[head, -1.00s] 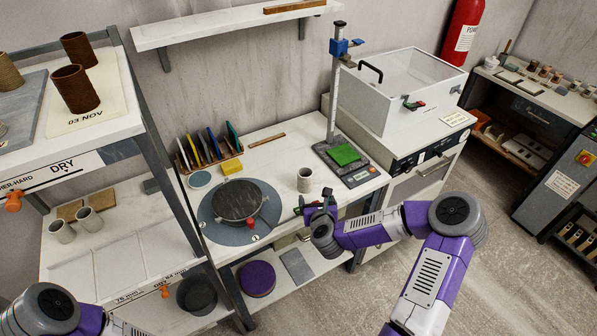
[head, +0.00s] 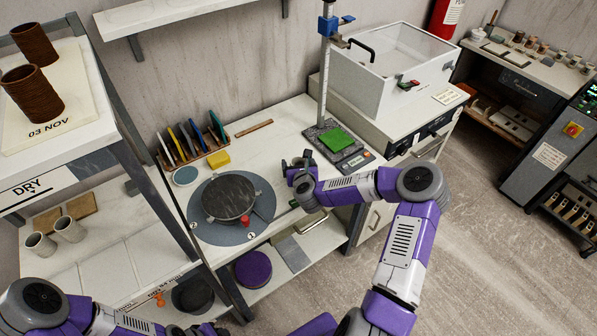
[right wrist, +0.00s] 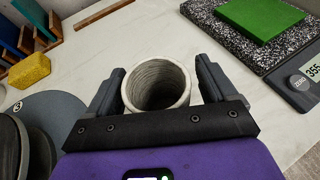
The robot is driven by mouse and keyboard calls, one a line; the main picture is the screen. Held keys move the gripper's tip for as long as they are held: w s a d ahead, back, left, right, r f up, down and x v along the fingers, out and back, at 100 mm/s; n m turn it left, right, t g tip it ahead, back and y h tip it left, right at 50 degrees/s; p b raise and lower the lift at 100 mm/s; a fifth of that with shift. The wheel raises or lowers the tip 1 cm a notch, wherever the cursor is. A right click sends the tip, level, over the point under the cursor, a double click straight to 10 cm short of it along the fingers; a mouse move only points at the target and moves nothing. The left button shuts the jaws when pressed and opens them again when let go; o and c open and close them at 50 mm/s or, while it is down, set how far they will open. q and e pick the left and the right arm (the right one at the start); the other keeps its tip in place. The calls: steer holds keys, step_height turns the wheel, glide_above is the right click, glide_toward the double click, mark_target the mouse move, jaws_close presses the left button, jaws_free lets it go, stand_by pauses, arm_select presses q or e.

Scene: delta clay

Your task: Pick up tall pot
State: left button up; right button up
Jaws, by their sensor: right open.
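The tall pot (right wrist: 157,88) is a pale grey clay cylinder with an open top and ridged inner wall. In the right wrist view it stands upright on the white bench. My right gripper (right wrist: 160,66) is open, with one dark finger on each side of the pot. Whether the fingers touch it is hard to tell. In the head view my right gripper (head: 298,164) is over the bench, right of the turntable, and hides most or all of the pot. My left arm is at the lower left; its gripper (head: 200,329) is partly cut off at the bottom edge.
A turntable with a dark disc (head: 228,197) and a yellow block (head: 218,159) lie left of the pot. A scale with a green pad (head: 337,139) is close on the right. A post (head: 325,70) rises behind it. Two pale pots (head: 68,229) stand on the left shelf.

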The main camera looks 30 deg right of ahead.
steer(key=shift+w, duration=0.1)
steer(key=c, duration=1.1)
